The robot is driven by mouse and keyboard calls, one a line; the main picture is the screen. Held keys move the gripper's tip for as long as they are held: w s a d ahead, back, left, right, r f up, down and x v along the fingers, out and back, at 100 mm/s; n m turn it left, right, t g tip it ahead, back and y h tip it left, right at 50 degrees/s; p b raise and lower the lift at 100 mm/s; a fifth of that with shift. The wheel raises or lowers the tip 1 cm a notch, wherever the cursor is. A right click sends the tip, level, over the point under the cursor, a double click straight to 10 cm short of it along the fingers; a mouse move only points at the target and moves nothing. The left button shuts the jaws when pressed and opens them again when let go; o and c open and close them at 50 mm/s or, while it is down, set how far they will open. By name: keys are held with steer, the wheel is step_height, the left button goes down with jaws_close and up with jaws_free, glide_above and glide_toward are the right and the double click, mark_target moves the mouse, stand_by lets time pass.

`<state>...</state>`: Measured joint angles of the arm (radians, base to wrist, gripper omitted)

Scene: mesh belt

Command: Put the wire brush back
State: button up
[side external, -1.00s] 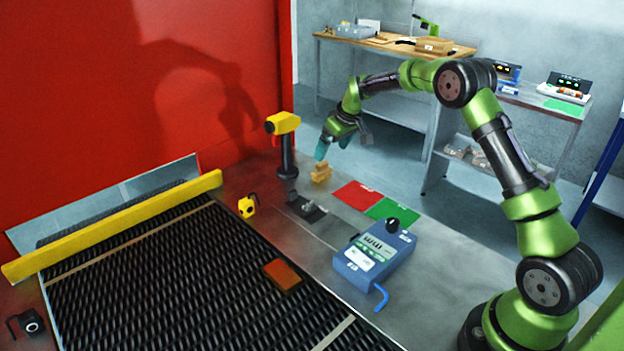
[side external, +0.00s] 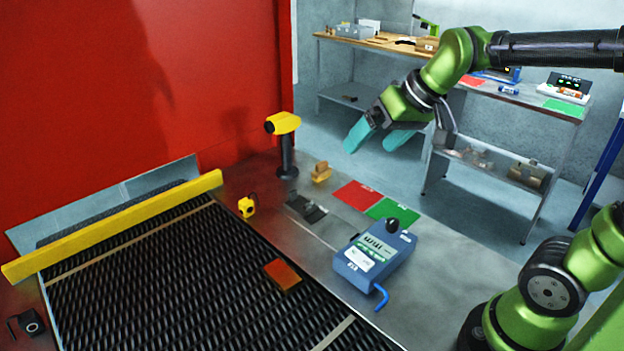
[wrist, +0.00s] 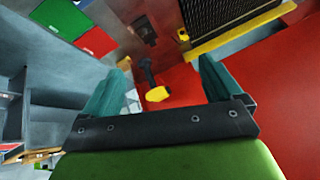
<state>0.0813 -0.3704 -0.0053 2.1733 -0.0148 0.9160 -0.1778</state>
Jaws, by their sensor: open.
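A small tan, wood-coloured item (side external: 321,172), possibly the wire brush, sits on the grey bench beside a yellow-headed tool on a black post. It is too small to identify for sure. A dark plate (side external: 306,207) lies on the bench in front of the post; it also shows in the wrist view (wrist: 145,30). My gripper (side external: 372,146) is open, with teal fingers apart and nothing between them. It is raised above and to the right of the tan item. In the wrist view my gripper (wrist: 165,66) spans the yellow-headed tool (wrist: 158,94), which is well beyond the fingers.
The yellow-headed tool (side external: 285,124) stands upright by the red wall (side external: 130,90). Red (side external: 358,195) and green (side external: 393,211) mats and a blue control box (side external: 374,252) lie on the bench. A rust-orange block (side external: 282,275) rests on the mesh belt (side external: 180,285).

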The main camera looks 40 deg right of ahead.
steer(key=s+a+f+m, duration=0.1)
steer(key=s+a+f, duration=0.2)
steer(key=s, duration=0.6)
steer(key=shift+s+t+y, duration=0.2)
steer(key=shift+t+y, duration=0.1)
